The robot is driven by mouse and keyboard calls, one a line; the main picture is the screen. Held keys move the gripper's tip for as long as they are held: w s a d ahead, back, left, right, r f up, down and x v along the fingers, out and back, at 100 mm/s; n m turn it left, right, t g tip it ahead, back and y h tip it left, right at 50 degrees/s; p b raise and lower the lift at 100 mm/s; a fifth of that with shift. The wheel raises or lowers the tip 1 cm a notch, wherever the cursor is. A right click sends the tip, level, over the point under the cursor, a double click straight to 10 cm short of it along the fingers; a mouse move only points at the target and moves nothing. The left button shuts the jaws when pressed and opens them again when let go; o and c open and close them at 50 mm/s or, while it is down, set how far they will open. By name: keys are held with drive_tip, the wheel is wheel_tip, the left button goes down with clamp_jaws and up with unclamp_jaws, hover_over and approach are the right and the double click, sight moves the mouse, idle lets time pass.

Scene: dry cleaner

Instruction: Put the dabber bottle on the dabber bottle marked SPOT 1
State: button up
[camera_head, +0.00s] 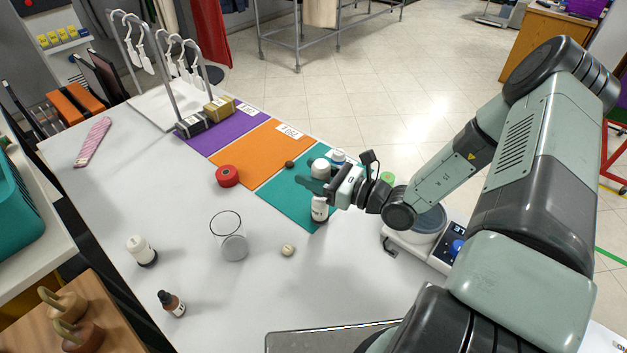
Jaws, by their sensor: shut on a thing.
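My gripper (322,187) is shut on a white dabber bottle (320,168), whose rounded top shows above the fingers. The fingers hide its lower part. Directly below in the picture, a second white dabber bottle (320,210) with a dark base and a small dark label stands upright on the teal mat section (290,200). The label is too small to read surely. The held bottle appears in line above it; I cannot tell whether they touch.
A scale (440,250) is at right. The front-left table is mostly clear.

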drive_tip(key=shift+f, duration=1.15)
drive_tip(key=shift+f, duration=0.2)
drive_tip(key=o, duration=1.2)
drive_tip(key=shift+o, duration=0.2)
drive_tip(key=shift+r, duration=0.2)
drive_tip(key=v, duration=1.2)
